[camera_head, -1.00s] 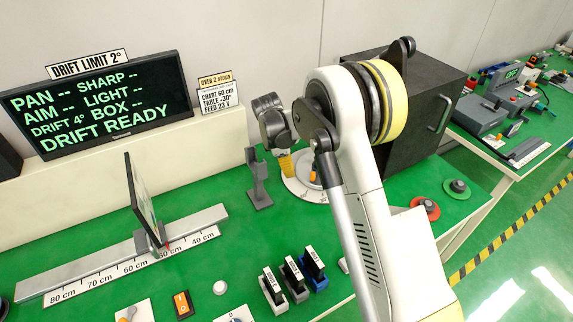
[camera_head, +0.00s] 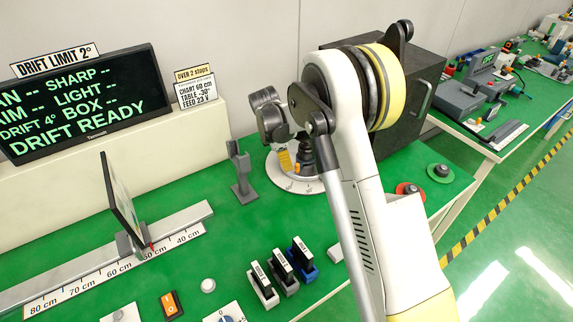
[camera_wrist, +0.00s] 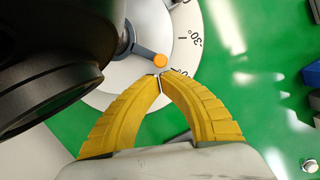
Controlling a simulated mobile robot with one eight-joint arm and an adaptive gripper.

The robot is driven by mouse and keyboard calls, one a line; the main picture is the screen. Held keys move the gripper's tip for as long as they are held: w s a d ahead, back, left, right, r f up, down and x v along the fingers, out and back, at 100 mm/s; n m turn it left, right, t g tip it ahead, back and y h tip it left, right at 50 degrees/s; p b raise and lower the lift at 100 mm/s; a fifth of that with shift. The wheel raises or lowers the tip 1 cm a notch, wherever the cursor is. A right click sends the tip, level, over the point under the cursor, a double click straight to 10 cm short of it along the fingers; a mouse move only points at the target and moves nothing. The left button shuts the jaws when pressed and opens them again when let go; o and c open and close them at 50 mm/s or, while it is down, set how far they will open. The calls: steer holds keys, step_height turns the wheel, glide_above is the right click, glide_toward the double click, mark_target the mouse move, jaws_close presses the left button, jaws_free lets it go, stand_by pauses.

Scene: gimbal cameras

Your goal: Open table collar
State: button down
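The white round table (camera_head: 277,184) with its degree scale stands on the green bench; it also shows in the wrist view (camera_wrist: 188,60). A grey lever (camera_wrist: 137,49) with an orange round tip (camera_wrist: 160,60) sticks out from the grey hub, which I take as the collar. My gripper (camera_wrist: 160,77) has its yellow fingertips together just below the orange tip in the wrist view, with nothing visible between them. Contact with the tip cannot be told. In the head view my gripper (camera_head: 285,165) hangs over the table's left part, and my arm hides some of it.
A large black lens-like body (camera_wrist: 45,65) fills the wrist view's left side, close to the fingers. A grey stand (camera_head: 241,172) is left of the table and a black box (camera_head: 408,120) behind it. A chart (camera_head: 121,205) stands on the rail. The screen (camera_head: 85,105) reads DRIFT READY.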

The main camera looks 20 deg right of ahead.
steer(key=shift+s+d+n+t, duration=0.3)
steer(key=shift+s+d+n, duration=0.35)
steer(key=shift+n, duration=0.35)
steer(key=shift+s+d+n, duration=0.1)
steer(key=shift+s+n, duration=0.15)
steer(key=shift+n, duration=0.05)
steer(key=shift+s+d+n+t, duration=0.2)
steer(key=shift+s+d+n, duration=0.3)
steer(key=shift+n, duration=0.3)
steer(key=shift+s+d+n+t, duration=0.25)
steer(key=shift+d+n, duration=0.35)
steer(key=shift+n, duration=0.2)
steer(key=shift+s+d, duration=0.2)
steer(key=shift+d, duration=0.35)
steer(key=shift+s+d, duration=0.2)
steer(key=shift+d, duration=0.3)
steer(key=shift+w+a, duration=0.1)
steer(key=shift+w, duration=0.05)
steer(key=shift+w+a, duration=0.35)
steer(key=shift+w, duration=0.2)
steer(key=shift+a, duration=0.1)
